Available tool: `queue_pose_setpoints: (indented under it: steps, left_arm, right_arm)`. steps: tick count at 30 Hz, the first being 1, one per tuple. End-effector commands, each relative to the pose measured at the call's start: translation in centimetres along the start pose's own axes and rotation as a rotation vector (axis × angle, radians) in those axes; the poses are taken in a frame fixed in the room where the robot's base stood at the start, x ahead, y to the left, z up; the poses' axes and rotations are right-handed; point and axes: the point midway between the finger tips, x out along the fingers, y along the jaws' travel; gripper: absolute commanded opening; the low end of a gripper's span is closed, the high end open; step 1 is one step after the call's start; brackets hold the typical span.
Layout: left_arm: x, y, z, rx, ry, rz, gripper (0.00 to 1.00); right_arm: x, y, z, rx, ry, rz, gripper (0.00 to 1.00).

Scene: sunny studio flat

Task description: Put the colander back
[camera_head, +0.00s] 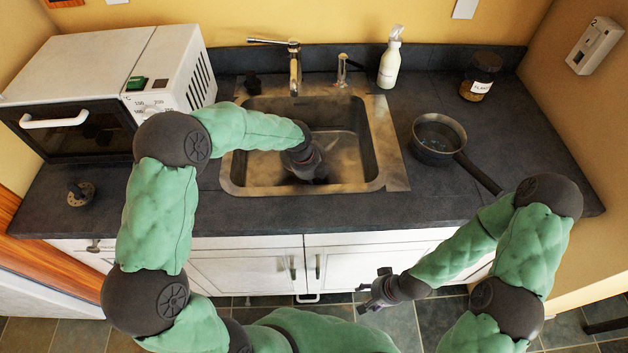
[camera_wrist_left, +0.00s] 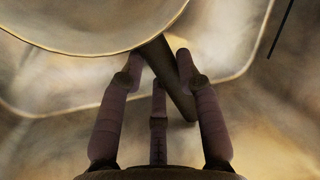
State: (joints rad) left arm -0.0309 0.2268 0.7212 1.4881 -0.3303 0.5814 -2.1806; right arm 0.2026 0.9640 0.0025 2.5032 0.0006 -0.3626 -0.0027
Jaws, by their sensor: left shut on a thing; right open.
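My left gripper (camera_head: 308,168) reaches down into the sink (camera_head: 236,172). In the left wrist view its fingers (camera_wrist_left: 160,78) are closed around the dark handle (camera_wrist_left: 182,102) of a pale, round metal bowl (camera_wrist_left: 85,22). This appears to be the colander, but no holes can be made out. The bowl is cut off by the top of that view. In the head view the gripper and arm mostly hide it, and whether it touches the sink bottom is unclear. My right gripper (camera_head: 377,292) is open and empty, in front of the cabinets.
A dark saucepan (camera_head: 438,136) stands right of the sink, its handle pointing toward the front right. A toaster oven (camera_head: 88,75) stands at the left. The faucet (camera_head: 294,68), spray bottle (camera_head: 390,60) and jar (camera_head: 480,78) stand behind. The counter's front right is mostly clear.

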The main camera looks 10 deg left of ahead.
Motion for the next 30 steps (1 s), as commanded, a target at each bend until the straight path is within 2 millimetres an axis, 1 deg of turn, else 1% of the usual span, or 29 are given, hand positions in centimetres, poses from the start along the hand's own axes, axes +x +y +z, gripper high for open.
queue_pose_setpoints:
  steps: [6, 7, 9, 18, 21, 23, 26, 30]
  left_arm:
    - [0.1, 0.0, 0.1, 0.0, -0.002, -0.001, 0.0]
    - [0.1, 0.0, 0.0, 0.0, 0.0, 0.0, 0.42]
    - [0.1, 0.0, 0.0, 0.0, 0.0, 0.0, 0.57]
    - [0.0, 0.0, 0.0, 0.0, -0.001, 0.0, 0.57]
    - [-0.4, -0.1, 0.0, 0.0, -0.001, -0.001, 0.57]
    - [-1.0, -0.1, 0.1, 0.0, -0.002, -0.002, 0.57]
    - [-2.6, -0.2, 0.1, -0.001, -0.004, -0.003, 0.57]
    - [-5.5, -0.2, 0.1, 0.001, -0.004, -0.003, 0.57]
  right_arm:
    - [0.1, 0.0, 0.0, 0.0, 0.0, 0.0, 0.59]
    - [0.0, 0.0, 0.0, 0.0, 0.0, 0.0, 0.59]
    - [0.0, 0.0, 0.0, 0.0, 0.0, 0.0, 0.59]
    - [0.0, 0.0, 0.0, 0.0, 0.0, 0.0, 0.59]
    - [-0.2, -0.1, 0.0, 0.0, 0.0, 0.0, 0.59]
    - [-0.4, -0.1, 0.0, 0.0, 0.0, 0.0, 0.59]
    - [-0.9, -0.3, 0.0, 0.0, 0.0, 0.0, 0.59]
    - [-1.8, -0.6, 0.1, 0.0, 0.0, 0.0, 0.59]
